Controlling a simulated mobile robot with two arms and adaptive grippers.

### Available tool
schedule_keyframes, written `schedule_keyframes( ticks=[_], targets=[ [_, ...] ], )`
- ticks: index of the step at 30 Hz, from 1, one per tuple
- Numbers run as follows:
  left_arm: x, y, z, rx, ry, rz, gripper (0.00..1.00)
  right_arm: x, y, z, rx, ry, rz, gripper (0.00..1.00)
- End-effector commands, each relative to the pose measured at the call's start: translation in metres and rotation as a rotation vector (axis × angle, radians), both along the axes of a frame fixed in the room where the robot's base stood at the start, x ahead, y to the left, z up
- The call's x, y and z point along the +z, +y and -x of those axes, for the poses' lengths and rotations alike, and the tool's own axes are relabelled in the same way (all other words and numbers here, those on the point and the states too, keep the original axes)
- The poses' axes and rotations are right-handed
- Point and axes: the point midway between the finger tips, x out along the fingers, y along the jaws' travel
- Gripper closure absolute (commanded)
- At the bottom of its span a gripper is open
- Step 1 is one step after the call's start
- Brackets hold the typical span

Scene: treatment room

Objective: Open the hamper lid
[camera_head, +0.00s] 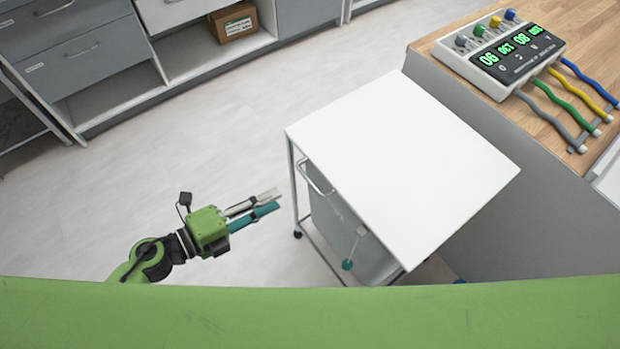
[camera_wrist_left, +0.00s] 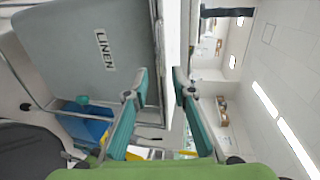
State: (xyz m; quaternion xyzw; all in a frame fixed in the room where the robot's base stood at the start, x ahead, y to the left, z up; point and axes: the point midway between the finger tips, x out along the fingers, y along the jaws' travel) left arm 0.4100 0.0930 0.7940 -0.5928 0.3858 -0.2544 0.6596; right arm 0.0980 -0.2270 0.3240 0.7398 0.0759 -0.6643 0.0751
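The hamper is a wheeled frame with a flat white lid (camera_head: 400,165) and a grey bag (camera_head: 335,225) below it. The lid looks closed. In the left wrist view the grey bag (camera_wrist_left: 85,45) reads LINEN, and the lid (camera_wrist_left: 172,40) shows nearly edge-on as a pale strip. My left gripper (camera_head: 268,202) is just left of the hamper, pointing at its front side, with a visible gap to the lid. In the left wrist view its teal fingers (camera_wrist_left: 161,90) are apart and empty, with the lid's edge beyond, between the fingertips in line of sight. My right gripper is not in view.
A metal handle bar (camera_head: 318,180) sits at the hamper's front, under the lid. A wood-topped counter (camera_head: 445,45) with a digital timer unit (camera_head: 505,50) stands close behind and right. Grey cabinets (camera_head: 75,50) line the back left. The floor (camera_head: 200,130) at left is clear.

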Motion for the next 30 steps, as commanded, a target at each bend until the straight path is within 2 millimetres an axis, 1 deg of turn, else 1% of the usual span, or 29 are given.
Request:
schedule_keyframes(
  ticks=[1, 9, 15, 21, 30],
  targets=[
    [0.002, -0.008, -0.007, 0.0, -0.004, 0.003, 0.77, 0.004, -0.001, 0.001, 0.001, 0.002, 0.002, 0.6],
    [-0.01, -0.054, -0.04, 0.002, -0.002, 0.005, 0.77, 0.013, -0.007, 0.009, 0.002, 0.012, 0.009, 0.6],
    [-0.019, -0.08, -0.06, 0.003, -0.001, 0.003, 0.77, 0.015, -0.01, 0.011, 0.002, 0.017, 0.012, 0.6],
    [-0.024, -0.093, -0.068, 0.003, 0.001, 0.002, 0.77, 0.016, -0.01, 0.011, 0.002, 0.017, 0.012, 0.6],
    [-0.025, -0.094, -0.069, 0.003, 0.002, 0.001, 0.77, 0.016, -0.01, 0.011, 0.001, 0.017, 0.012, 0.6]
  ],
)
